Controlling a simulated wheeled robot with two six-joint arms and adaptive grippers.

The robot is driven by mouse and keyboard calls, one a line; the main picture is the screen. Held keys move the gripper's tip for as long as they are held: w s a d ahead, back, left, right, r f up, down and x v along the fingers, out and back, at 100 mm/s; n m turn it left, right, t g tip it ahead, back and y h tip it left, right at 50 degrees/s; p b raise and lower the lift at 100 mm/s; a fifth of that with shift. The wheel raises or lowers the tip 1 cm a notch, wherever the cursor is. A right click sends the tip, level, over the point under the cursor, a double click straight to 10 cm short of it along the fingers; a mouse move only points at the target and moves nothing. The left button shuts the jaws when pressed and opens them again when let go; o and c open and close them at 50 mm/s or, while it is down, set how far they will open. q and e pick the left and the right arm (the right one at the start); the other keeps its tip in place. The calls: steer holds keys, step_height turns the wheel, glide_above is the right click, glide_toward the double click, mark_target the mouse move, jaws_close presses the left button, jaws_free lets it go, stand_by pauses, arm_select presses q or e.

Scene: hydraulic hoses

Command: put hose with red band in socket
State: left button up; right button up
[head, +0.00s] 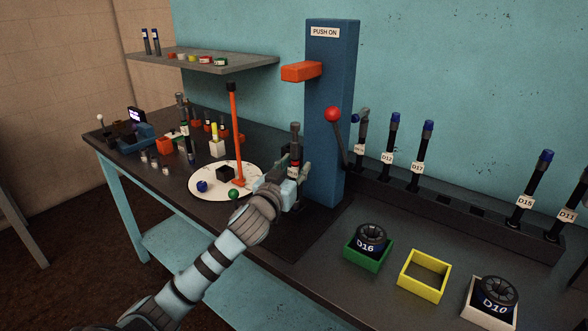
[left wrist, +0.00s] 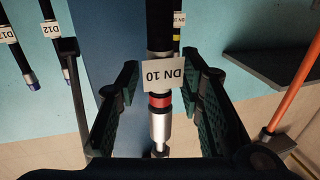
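The hose with the red band (left wrist: 160,100) stands upright in front of the blue column. It carries a white DN 10 tag (left wrist: 158,72) and a silver metal end (left wrist: 160,130). In the head view the hose's metal end (head: 295,129) points up. My left gripper (head: 291,178) is at this hose. In the left wrist view its dark fingers (left wrist: 161,88) stand on either side of the hose, with a gap visible on each side. I cannot make out which socket is meant. My right gripper is not in view.
The blue PUSH ON column (head: 330,120) has an orange block and a red-knobbed lever (head: 333,115). Tagged hoses stand in a dark rack (head: 450,207) at right. Green (head: 367,259), yellow (head: 424,276) and white boxes lie in front. A white disc (head: 210,184) with an orange post (head: 234,130) is at left.

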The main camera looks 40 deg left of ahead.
arm_select(q)
steer(key=v, duration=1.2)
steer(key=shift+p, duration=0.4)
